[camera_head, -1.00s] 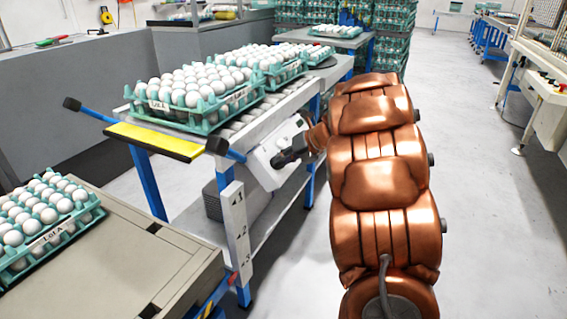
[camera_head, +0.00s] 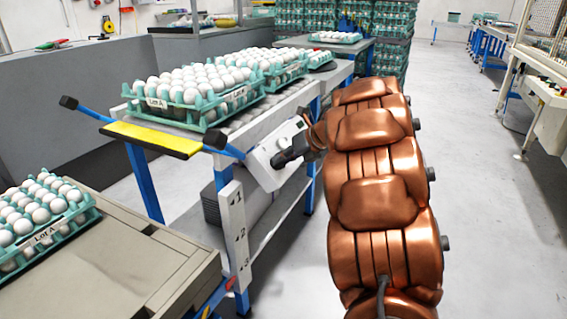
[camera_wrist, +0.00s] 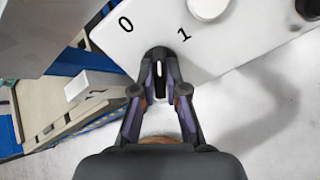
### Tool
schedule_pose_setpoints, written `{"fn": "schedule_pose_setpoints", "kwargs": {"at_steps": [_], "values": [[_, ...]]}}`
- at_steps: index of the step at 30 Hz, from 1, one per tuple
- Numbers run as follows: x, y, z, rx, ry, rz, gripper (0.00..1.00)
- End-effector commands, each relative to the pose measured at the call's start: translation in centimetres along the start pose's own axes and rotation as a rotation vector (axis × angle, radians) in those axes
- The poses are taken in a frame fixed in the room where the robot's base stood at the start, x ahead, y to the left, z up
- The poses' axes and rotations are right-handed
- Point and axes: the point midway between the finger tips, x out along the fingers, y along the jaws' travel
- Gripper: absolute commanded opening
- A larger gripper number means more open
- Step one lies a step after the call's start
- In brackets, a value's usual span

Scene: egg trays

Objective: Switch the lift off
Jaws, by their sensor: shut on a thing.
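A white switch box (camera_head: 268,165) sits on the near end of the blue-legged lift table (camera_head: 250,128). In the wrist view its white face (camera_wrist: 155,40) carries the marks "0" and "1". A dark knob (camera_wrist: 158,56) with a white line sits at the face's lower edge, below and between the two marks. The line points nearly straight up the picture; I cannot tell which mark it is set to. My gripper (camera_wrist: 159,92) is shut on the knob, a finger on each side. In the head view my gripper (camera_head: 285,157) is at the box, its fingertips partly hidden.
Egg trays (camera_head: 190,118) stand on the rollers of the lift table. A yellow-topped bar (camera_head: 152,140) juts from its near end, above a board (camera_head: 235,222) numbered 1 to 3. Another egg tray (camera_head: 75,222) sits on a beige table (camera_head: 120,260) at the lower left. Floor is clear on the right.

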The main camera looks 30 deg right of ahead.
Motion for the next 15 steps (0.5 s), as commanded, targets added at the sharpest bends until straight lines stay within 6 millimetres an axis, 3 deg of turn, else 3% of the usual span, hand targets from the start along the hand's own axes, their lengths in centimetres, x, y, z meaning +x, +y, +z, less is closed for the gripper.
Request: {"fn": "schedule_pose_setpoints", "kwargs": {"at_steps": [15], "values": [[0.43,0.08,-0.17,-0.11,0.003,0.004,0.0]]}}
